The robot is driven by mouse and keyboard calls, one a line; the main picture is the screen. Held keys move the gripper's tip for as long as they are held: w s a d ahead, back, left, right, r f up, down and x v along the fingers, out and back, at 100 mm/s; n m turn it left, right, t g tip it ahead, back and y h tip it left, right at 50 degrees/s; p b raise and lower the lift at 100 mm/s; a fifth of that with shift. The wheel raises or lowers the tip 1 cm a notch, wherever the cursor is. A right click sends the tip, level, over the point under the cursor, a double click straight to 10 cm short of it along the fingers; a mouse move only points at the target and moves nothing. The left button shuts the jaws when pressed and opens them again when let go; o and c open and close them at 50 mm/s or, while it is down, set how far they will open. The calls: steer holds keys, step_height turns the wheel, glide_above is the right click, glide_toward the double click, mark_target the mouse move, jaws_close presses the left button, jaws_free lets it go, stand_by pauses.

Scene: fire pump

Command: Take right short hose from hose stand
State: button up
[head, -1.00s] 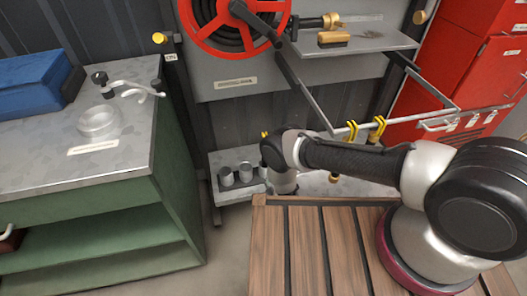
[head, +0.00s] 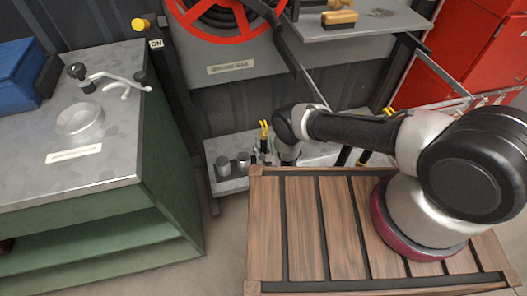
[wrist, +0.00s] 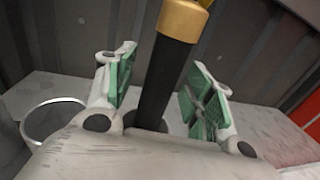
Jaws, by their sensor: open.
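A short black hose (wrist: 169,75) with a brass-coloured end stands nearly upright in the wrist view. My gripper (wrist: 160,82) is open around it, with one green-padded finger on each side and visible gaps. The hose's lower end is hidden behind the gripper body. My fingers are mostly hidden there. Two grey cups (head: 243,160) stand to its left, and an empty cup rim (wrist: 52,122) shows in the wrist view.
A green cabinet with a grey top (head: 120,160) stands at left. A red hose reel (head: 225,30) and a grey shelf (head: 360,25) are above the stand. A slatted wooden surface (head: 305,240) is in front, and red cabinets (head: 460,45) stand at right.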

steer(key=shift+w, duration=0.3)
jaws_close()
stand_by(0.3)
